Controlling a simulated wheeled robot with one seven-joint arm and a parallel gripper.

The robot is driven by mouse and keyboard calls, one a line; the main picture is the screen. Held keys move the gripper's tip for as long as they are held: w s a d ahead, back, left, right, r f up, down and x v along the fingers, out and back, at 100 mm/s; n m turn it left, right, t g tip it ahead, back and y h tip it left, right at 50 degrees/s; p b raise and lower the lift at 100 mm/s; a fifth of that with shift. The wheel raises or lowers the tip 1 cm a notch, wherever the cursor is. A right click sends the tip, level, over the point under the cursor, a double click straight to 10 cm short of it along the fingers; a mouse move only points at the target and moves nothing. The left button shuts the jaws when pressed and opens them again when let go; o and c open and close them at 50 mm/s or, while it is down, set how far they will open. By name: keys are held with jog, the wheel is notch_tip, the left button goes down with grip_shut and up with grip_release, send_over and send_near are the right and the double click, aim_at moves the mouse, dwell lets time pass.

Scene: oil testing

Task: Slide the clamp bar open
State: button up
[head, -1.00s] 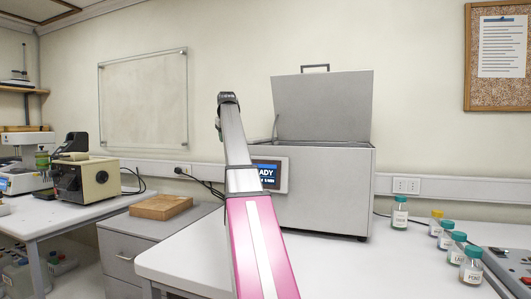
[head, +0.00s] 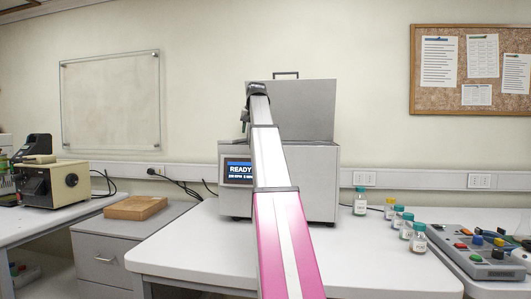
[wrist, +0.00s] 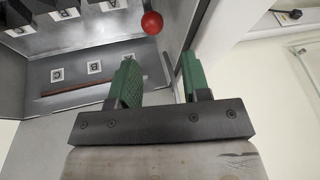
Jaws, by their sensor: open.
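A grey metal machine (head: 318,190) stands on the white bench in the head view, its lid (head: 305,108) raised and its screen (head: 238,170) reading READY. The wrist view looks into its grey interior, where a red ball knob (wrist: 152,22) on a thin rod shows beyond my fingers. A reddish-brown strip (wrist: 85,88) lies along a wall there; I cannot tell whether it is the clamp bar. My gripper (wrist: 158,72) is open, its green fingers apart and empty. The knob is beyond the fingertips and not held.
Dark block-like parts (wrist: 62,8) and several white labelled squares (wrist: 94,67) are inside the machine. Several capped bottles (head: 397,219) and a control panel (head: 480,248) stand to its right. The front left of the bench (head: 185,255) is clear.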

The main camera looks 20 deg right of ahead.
jog(key=x, duration=1)
jog(key=shift+s+d+f, duration=0.2)
jog(key=shift+d+f, duration=0.15)
jog(key=shift+f, duration=0.05)
